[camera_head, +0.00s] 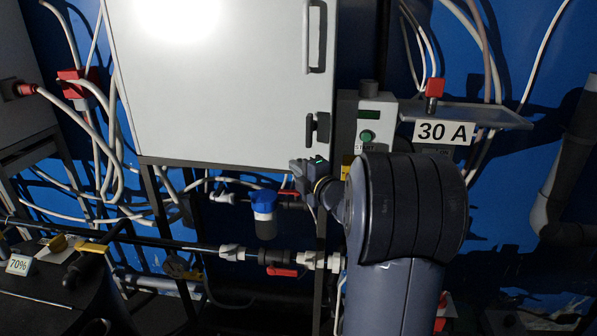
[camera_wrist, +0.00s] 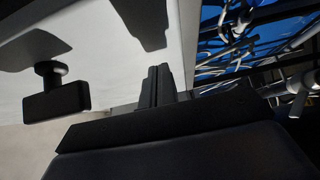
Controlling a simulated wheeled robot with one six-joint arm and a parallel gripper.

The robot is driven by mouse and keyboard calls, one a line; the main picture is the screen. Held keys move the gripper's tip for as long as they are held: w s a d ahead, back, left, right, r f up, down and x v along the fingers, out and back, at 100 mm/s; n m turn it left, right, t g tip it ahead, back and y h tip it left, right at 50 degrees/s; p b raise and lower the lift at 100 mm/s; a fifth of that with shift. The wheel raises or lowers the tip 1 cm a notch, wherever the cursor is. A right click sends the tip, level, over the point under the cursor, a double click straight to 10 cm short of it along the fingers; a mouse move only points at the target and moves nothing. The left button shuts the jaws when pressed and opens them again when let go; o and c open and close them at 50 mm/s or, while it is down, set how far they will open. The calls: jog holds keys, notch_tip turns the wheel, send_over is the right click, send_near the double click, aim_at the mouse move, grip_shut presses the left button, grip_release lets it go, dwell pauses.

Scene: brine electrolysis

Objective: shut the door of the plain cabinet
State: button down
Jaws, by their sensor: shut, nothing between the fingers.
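The plain cabinet's light grey door (camera_head: 215,85) fills the upper middle of the head view. The door lies about in line with the cabinet frame; I cannot tell whether a small gap remains. My gripper (camera_head: 305,172) is shut and empty at the door's lower right corner, just below the latch knob. In the wrist view its fingers (camera_wrist: 160,86) are together beside the pale door face (camera_wrist: 95,65), with the latch knob (camera_wrist: 58,92) to the left. Contact cannot be told.
A control box with a green button (camera_head: 367,136) stands right of the cabinet, near my arm. A shelf with a "30 A" sign (camera_head: 444,132) is farther right. Pipes with a blue-capped filter (camera_head: 264,205) and a red-handled valve (camera_head: 283,271) run below the cabinet.

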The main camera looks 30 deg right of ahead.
jog(key=shift+w+d, duration=0.3)
jog(key=shift+w, duration=0.05)
